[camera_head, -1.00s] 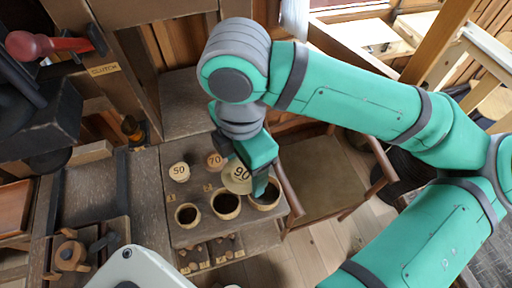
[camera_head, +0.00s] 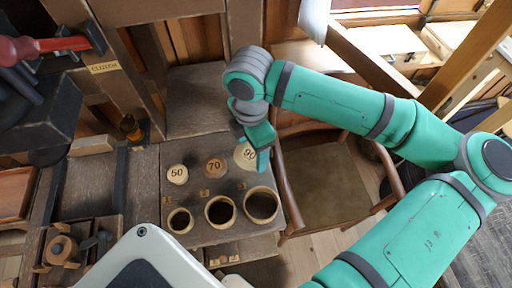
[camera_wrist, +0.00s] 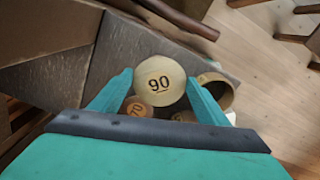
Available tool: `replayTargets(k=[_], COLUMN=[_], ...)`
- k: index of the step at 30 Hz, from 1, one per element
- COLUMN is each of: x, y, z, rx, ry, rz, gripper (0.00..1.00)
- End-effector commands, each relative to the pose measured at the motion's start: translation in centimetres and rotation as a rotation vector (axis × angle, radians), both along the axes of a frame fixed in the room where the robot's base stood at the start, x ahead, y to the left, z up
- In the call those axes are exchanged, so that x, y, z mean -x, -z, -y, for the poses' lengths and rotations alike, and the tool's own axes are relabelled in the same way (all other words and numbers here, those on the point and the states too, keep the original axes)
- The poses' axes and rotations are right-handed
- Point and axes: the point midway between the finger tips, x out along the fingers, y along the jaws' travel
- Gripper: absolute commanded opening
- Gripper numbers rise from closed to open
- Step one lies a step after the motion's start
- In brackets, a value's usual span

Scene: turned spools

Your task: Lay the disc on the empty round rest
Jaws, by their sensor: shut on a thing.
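A pale wooden disc marked 90 (camera_head: 244,156) is at the right end of the back row, beside the discs marked 70 (camera_head: 214,167) and 50 (camera_head: 177,174). My gripper (camera_head: 255,152) is shut on the 90 disc. In the wrist view the 90 disc (camera_wrist: 160,76) sits between the two fingers, its number facing up, partly covering the 70 disc (camera_wrist: 137,108). No empty round rest can be made out; whatever lies under the 90 disc is hidden. I cannot tell whether the disc touches anything below.
Three hollow round wooden cups stand in front of the discs: left (camera_head: 180,221), middle (camera_head: 220,211) and right (camera_head: 261,205). A chair (camera_head: 325,190) stands close at the right of the bench. A hammer with a red handle (camera_head: 30,46) is at the upper left.

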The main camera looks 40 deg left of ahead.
Motion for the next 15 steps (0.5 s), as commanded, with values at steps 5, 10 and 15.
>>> replayTargets(k=[5, 10, 15], x=[-0.5, -0.7, -0.7], y=[1.1, 3.5, 4.3], z=[0.0, 0.2, 0.3], rx=[0.001, 0.001, 0.0], ry=[0.009, 0.013, 0.015], rz=[0.0, 0.0, 0.0], gripper=[0.22, 0.22, 0.22])
